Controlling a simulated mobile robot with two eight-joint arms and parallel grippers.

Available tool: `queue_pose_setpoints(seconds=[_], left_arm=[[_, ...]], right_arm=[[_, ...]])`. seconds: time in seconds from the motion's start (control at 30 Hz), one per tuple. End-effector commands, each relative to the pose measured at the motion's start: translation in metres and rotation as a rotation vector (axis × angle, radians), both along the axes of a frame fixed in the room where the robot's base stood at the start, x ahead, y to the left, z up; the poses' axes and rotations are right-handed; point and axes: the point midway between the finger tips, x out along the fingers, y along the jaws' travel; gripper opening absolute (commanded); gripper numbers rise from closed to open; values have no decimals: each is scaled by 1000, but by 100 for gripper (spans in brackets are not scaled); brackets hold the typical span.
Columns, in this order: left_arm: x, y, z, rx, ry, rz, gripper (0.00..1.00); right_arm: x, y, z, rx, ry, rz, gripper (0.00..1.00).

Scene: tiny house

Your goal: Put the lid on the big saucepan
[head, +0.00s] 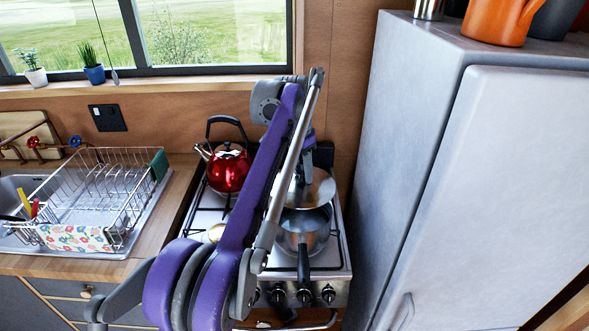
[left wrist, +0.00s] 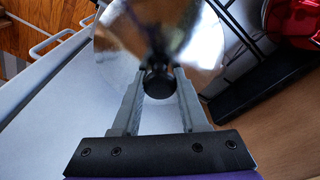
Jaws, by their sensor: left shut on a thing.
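The big saucepan (head: 318,236) sits open on the front right of the stove, its dark handle pointing to the front. A round shiny metal lid (head: 320,188) is behind and above the saucepan's opening in the head view, apart from it as far as I can tell. In the left wrist view the lid (left wrist: 205,55) fills the top middle, with its dark knob (left wrist: 158,82) between my fingers. My left gripper (left wrist: 160,76) is shut on the knob. In the head view my purple arm hides part of the lid and the pan's left side. My right gripper is not in view.
A red kettle (head: 229,168) stands at the back left of the stove (head: 330,257). A tall grey cabinet (head: 415,130) stands close on the right. A dish rack (head: 95,195) is at the left, by the sink.

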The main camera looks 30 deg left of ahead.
Motion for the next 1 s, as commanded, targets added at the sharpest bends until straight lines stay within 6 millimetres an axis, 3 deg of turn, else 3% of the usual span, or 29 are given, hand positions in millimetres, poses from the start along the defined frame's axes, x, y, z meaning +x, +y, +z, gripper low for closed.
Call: queue_pose_setpoints(seconds=[0.37, 0.8, 1.0], left_arm=[[-1, -5, -7, 0, 1, -6, 0], [-1, -5, -48, 0, 0, -6, 0], [0, -5, -62, 0, 0, -6, 0]], right_arm=[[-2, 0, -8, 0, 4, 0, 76], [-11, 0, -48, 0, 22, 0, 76], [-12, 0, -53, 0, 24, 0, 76]])
